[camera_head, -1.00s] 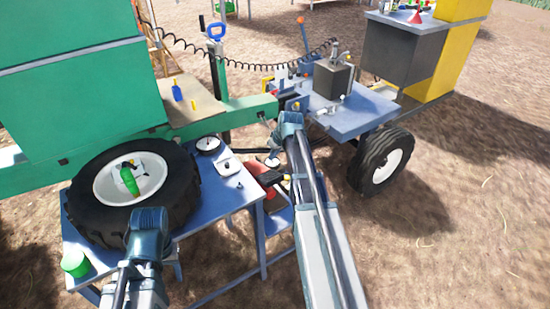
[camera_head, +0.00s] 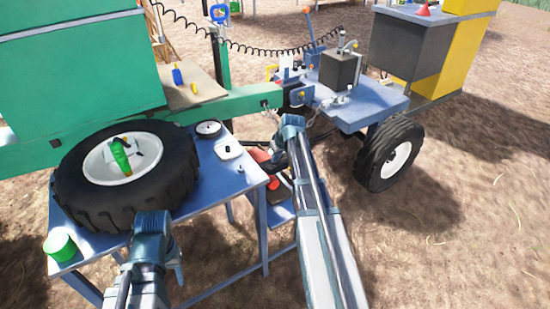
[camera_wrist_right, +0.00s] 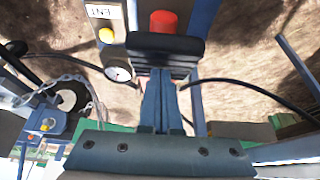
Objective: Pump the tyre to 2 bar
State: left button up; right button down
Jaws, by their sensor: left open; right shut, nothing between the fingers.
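The tyre (camera_head: 172,178), black with a white rim, lies flat on the blue table (camera_head: 227,188). A green object (camera_head: 121,155) is at its hub. My left gripper (camera_head: 153,222) is in front of the tyre, pointing away from the camera; its fingertips are unclear. My right gripper (camera_head: 291,122) is to the right of the table. In the right wrist view its fingers (camera_wrist_right: 161,98) are together and empty, pointing at a black block. The dial reading is too small to tell.
A round dial (camera_head: 208,129) and a white item (camera_head: 228,149) lie on the table. A green cup (camera_head: 61,245) is at its front left. A red machine (camera_head: 279,147) is partly hidden by my right arm. The blue trailer (camera_head: 375,105) stands right; bare ground lies in front.

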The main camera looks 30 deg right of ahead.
aim_at(280, 170)
jog(key=s+f+t+b, duration=0.1)
jog(key=f+b, duration=0.2)
jog(key=b, duration=0.1)
jog(key=s+f+t+b, duration=0.1)
jog(key=f+b, duration=0.2)
jog(key=b, duration=0.1)
jog(key=s+f+t+b, duration=0.1)
jog(key=f+b, duration=0.2)
jog(key=b, duration=0.2)
jog(key=shift+d+t, duration=0.1)
jog(key=shift+t, duration=0.3)
pick_arm(q)
notch_tip(280, 170, down, 13)
jog(key=shift+f+b, duration=0.2)
jog(key=shift+b, duration=0.15)
pick_arm(e)
jog(key=shift+s+f, duration=0.15)
jog(key=shift+s, duration=0.05)
